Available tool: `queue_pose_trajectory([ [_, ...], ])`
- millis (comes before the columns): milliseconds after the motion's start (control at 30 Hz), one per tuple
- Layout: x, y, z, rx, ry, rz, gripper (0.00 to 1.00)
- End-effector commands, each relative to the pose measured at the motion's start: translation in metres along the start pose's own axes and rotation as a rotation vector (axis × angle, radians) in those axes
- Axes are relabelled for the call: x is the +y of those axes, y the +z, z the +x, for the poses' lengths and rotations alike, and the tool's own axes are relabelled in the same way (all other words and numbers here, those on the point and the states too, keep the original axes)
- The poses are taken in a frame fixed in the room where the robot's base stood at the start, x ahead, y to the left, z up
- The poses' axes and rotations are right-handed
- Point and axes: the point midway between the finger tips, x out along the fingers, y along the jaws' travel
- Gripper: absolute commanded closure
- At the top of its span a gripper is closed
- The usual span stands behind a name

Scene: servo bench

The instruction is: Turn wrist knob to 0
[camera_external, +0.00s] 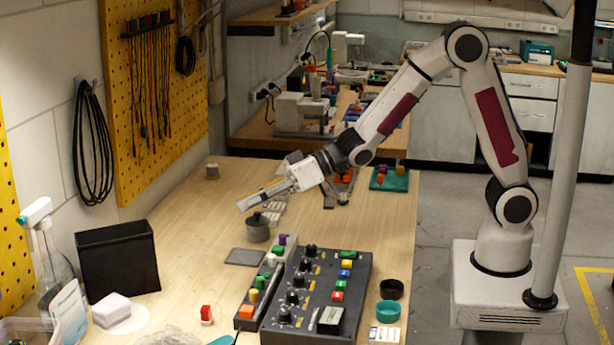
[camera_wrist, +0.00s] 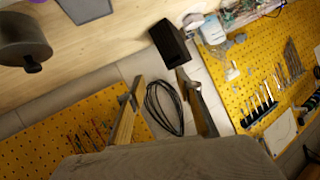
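A dark control panel (camera_external: 352,285) lies on the wooden bench in the external view. Several black knobs, such as the top one (camera_external: 310,251), stand in a slanted row along its left side. Their labels and pointer marks are too small to read, so I cannot tell which is the wrist knob or its setting. My gripper (camera_external: 247,203) is above the bench, up and left of the panel, apart from the knobs. In the wrist view my gripper (camera_wrist: 160,78) has its two fingers spread with nothing between them. The panel is outside the wrist view.
A grey cylinder (camera_external: 258,231) with a small top knob stands just below my gripper; it also shows in the wrist view (camera_wrist: 22,42). A narrow button strip (camera_external: 267,283) adjoins the panel. A black bin (camera_external: 117,262) stands left. Black (camera_external: 391,289) and teal (camera_external: 388,312) rings lie right.

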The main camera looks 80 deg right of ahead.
Motion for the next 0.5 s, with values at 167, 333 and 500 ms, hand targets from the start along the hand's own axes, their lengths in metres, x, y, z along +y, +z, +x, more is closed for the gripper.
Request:
queue_pose_trajectory([
  [167, 0.007, 0.011, -0.005, -0.007, -0.075, -0.134, 0.65],
  [333, 0.009, 0.025, -0.013, -0.019, -0.161, -0.251, 0.65],
  [500, 0.009, 0.044, -0.026, -0.036, -0.258, -0.353, 0.65],
])
